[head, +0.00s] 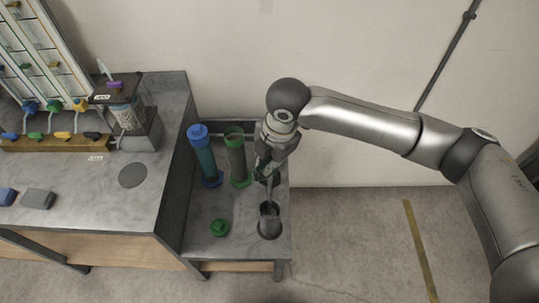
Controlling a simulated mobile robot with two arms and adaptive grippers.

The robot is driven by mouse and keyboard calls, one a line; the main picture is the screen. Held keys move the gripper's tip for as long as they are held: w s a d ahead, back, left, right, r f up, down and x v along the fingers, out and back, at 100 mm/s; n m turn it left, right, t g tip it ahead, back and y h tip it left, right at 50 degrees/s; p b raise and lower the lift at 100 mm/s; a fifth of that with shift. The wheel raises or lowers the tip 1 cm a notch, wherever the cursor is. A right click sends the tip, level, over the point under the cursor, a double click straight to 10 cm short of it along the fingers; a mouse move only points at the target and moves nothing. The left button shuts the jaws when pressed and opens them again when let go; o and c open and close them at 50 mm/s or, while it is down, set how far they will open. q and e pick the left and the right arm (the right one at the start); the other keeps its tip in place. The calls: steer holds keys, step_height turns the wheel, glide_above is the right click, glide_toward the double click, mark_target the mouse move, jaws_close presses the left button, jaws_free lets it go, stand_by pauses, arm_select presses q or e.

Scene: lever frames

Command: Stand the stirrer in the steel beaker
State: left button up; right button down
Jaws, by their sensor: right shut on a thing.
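The steel beaker (269,225) stands near the front right of the low grey side bench. My right gripper (266,172) is above and slightly behind the beaker, pointing down. It is shut on the stirrer (269,191), a thin grey rod that hangs roughly upright. The rod's lower end is at the beaker's mouth; I cannot tell how far inside it reaches. The rod's upper part is hidden by the gripper. My left gripper is not in view.
A blue cylinder (204,158) and a green cylinder (236,158) stand left of my gripper. A green stopper-like piece (219,228) lies left of the beaker. A higher bench (125,210) with apparatus adjoins at left. Open floor (350,240) lies to the right.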

mark_target(271, 176)
steer(key=shift+f, duration=0.95)
steer(key=shift+f+b, duration=1.65)
steer(key=shift+f, duration=2.1)
step_height(271, 176, down, 2)
steer(key=shift+f+b, duration=0.1)
steer(key=shift+b, duration=0.4)
steer(key=c, duration=1.4)
jaws_free()
